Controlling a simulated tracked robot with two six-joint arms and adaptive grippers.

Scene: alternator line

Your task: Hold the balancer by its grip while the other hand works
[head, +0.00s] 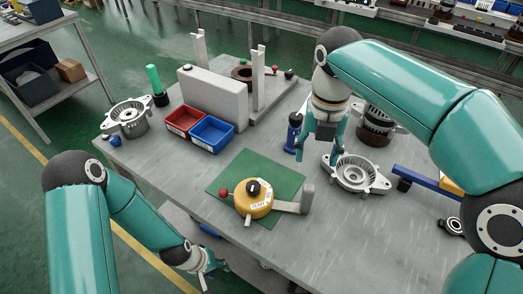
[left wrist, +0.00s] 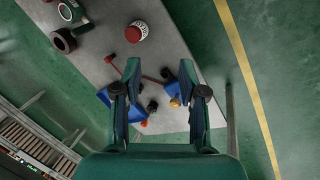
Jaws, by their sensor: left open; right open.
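A yellow round drum (head: 253,199) with a white label and dark top knob, which I take to be the balancer, rests on the green mat (head: 228,181) in the head view. A red knob sits at its left, a grey bracket at its right; I cannot tell which part is its grip. My left gripper (head: 207,264) is open, low beyond the table's front edge and apart from the drum. In the left wrist view its open fingers (left wrist: 159,104) show nothing held. My right gripper (head: 321,143) is open, pointing down beside a dark blue cylinder (head: 293,134), above and behind a silver casting (head: 357,174).
A red bin (head: 184,121) and blue bin (head: 212,134) stand before a grey upright block (head: 213,98). Another casting (head: 130,118) is at the left. A dark cylindrical part (head: 375,128) stands behind the right arm's casting. The grey table (head: 340,235) is clear at the front right.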

